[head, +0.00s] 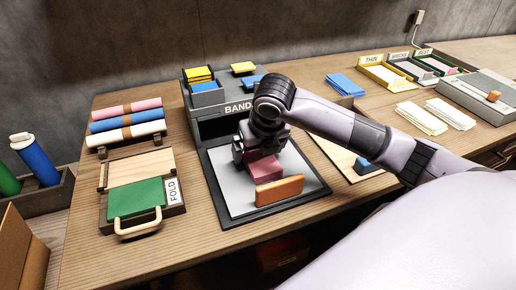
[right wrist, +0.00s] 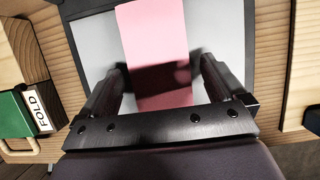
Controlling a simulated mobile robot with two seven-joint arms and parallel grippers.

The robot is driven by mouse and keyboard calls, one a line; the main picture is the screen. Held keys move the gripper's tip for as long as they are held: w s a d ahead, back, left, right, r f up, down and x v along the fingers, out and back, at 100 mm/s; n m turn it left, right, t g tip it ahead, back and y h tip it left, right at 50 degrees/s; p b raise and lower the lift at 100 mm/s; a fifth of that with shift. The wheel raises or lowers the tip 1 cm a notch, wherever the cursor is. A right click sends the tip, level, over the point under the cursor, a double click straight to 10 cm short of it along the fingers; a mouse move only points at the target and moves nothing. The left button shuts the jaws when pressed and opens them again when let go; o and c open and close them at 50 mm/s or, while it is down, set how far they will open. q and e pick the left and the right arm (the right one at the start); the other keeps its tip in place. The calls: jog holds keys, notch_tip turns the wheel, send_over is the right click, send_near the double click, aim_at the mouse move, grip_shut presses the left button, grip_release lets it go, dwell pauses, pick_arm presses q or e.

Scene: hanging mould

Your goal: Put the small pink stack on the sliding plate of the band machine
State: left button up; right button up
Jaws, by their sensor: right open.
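The small pink stack (head: 267,169) is over the grey sliding plate (head: 228,182) of the band machine (head: 222,105) and appears to rest on it. My right gripper (head: 250,155) is open right above the stack. In the right wrist view the pink stack (right wrist: 152,40) lies between the open fingers (right wrist: 160,80), with a gap visible on each side and a dark shadow across it. My left gripper is not in view.
A fold board with a green flap (head: 136,198) lies left of the plate, with several paper rolls (head: 126,122) behind it. Blue sheets (head: 346,84), labelled trays (head: 380,74) and cream stacks (head: 422,117) are at the right. My right arm crosses above the table.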

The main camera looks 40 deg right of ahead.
jog(key=v, duration=1.2)
jog(key=shift+f, duration=0.15)
